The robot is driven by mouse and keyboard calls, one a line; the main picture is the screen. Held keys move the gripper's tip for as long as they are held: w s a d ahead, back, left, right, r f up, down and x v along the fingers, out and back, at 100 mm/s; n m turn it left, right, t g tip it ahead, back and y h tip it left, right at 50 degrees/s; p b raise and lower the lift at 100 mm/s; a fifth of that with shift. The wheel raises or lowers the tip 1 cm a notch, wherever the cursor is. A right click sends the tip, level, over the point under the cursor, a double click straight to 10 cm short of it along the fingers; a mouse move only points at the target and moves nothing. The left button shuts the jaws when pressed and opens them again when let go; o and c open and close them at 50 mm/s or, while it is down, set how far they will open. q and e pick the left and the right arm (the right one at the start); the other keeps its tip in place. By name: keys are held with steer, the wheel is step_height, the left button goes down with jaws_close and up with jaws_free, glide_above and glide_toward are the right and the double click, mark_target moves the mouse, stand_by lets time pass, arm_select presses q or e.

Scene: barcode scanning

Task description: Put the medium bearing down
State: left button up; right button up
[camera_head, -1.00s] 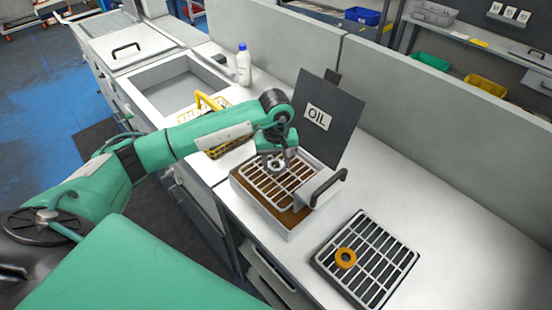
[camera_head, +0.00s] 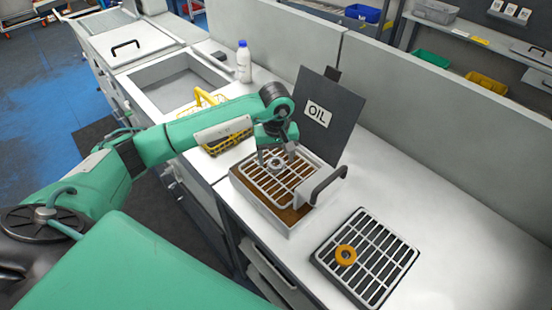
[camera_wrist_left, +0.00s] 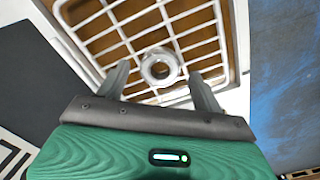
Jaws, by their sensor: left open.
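The metallic grey bearing ring (camera_head: 275,165) lies on the wire grate of the oil tray (camera_head: 262,210). In the left wrist view the bearing (camera_wrist_left: 147,68) rests flat on the light grate bars over brown oil. My left gripper (camera_head: 277,148) is above the bearing. In the left wrist view its two fingers (camera_wrist_left: 160,84) are spread wide, with clear gaps on both sides of the bearing. My right gripper is not in view.
A yellow basket (camera_head: 243,138), a white bottle (camera_head: 244,66) and a sink (camera_head: 172,82) are to the left.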

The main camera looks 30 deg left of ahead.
mark_target(276, 163)
arm_select(q)
step_height(276, 163, up, 11)
steer(key=b, duration=0.3)
steer(key=shift+f, duration=0.1)
stand_by(0.4)
